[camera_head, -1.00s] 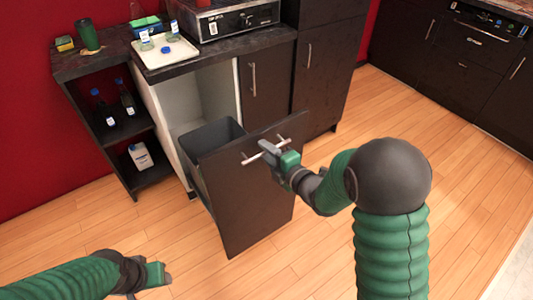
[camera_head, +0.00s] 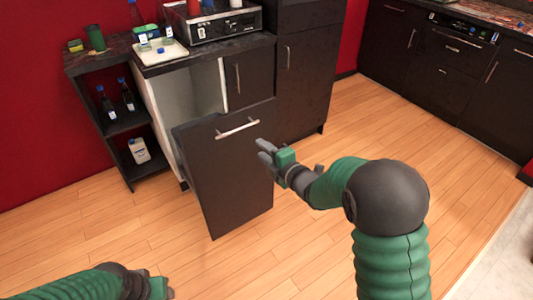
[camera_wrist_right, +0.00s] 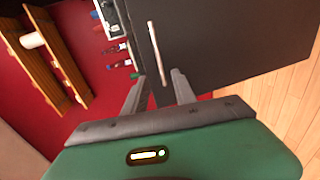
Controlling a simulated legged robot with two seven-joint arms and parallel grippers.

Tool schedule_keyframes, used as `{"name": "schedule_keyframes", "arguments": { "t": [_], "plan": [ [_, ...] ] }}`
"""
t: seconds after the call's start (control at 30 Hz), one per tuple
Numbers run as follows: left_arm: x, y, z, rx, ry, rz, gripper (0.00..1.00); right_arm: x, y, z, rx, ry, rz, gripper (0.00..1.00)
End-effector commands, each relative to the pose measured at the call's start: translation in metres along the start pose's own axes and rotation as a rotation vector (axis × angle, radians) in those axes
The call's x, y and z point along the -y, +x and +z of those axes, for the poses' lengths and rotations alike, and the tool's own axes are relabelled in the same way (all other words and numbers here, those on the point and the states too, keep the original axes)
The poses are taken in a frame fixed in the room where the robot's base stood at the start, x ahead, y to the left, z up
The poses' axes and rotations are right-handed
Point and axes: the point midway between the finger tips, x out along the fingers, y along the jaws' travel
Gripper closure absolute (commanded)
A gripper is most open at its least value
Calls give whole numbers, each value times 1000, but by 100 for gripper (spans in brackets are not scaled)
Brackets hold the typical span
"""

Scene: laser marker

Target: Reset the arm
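My right gripper (camera_head: 264,152) is open and empty, apart from and to the right of the metal handle (camera_head: 237,129) of the pulled-out dark drawer front (camera_head: 228,180). In the right wrist view my two grey fingers (camera_wrist_right: 159,92) are spread, and the handle (camera_wrist_right: 159,54) lies beyond the gap between them. My left gripper (camera_head: 160,289) is low at the bottom left edge, partly cut off; its fingers do not show clearly.
A dark counter (camera_head: 157,69) holds a white tray (camera_head: 160,52) and a black device (camera_head: 222,23). An open shelf (camera_head: 119,124) with bottles stands at left. Wood floor (camera_head: 330,225) is free in front and to the right.

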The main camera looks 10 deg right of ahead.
Motion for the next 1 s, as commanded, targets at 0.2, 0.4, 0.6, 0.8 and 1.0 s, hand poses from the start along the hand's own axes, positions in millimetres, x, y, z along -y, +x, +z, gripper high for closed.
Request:
{"name": "schedule_keyframes", "arguments": {
  "t": [0.2, 0.4, 0.6, 0.8, 1.0],
  "plan": [
    [0, 0, 0, 0, 0, 0, 50, 0, -1, 0, 0, 1, 1, 68],
    [0, 0, 0, 0, 0, 0, 50, 4, -6, 5, 30, 59, -30, 68],
    [0, 0, 0, 0, 0, 0, 50, 70, -85, 23, 373, 699, -330, 68],
    [0, 0, 0, 0, 0, 0, 50, 139, -190, -8, 770, 1272, -550, 68],
    [0, 0, 0, 0, 0, 0, 50, 175, -274, -53, 1104, 1619, -673, 68]
  ]
}}
